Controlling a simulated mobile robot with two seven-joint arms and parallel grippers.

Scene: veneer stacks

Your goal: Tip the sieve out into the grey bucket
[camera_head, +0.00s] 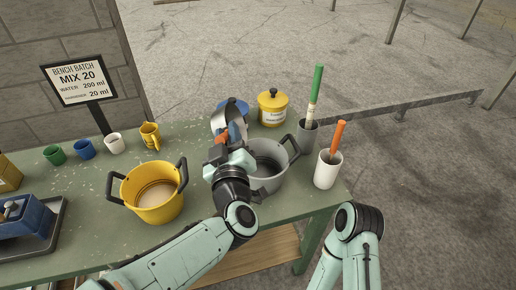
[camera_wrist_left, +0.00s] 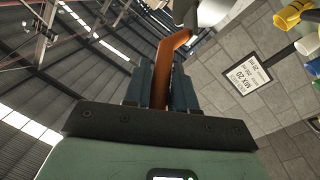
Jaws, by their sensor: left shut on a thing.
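My left gripper (camera_head: 222,148) is shut on the orange handle of the sieve, which runs up between the fingers in the left wrist view (camera_wrist_left: 172,65). The sieve's pale metal bowl (camera_head: 229,117) appears steeply tilted, just beyond the gripper and at the back left of the grey bucket. Its inside cannot be made out. The grey bucket (camera_head: 269,181) stands on the bench with dark side handles; my left gripper and wrist cover its left part. My right gripper is out of view.
A yellow bucket (camera_head: 155,208) with tan material stands left of the grey one. A yellow lidded tub (camera_head: 272,109) is behind. A grey holder (camera_head: 308,136) with a green-handled tool and a white holder (camera_head: 327,171) with an orange-handled tool stand right. Cups and a sign (camera_head: 80,82) are at the left.

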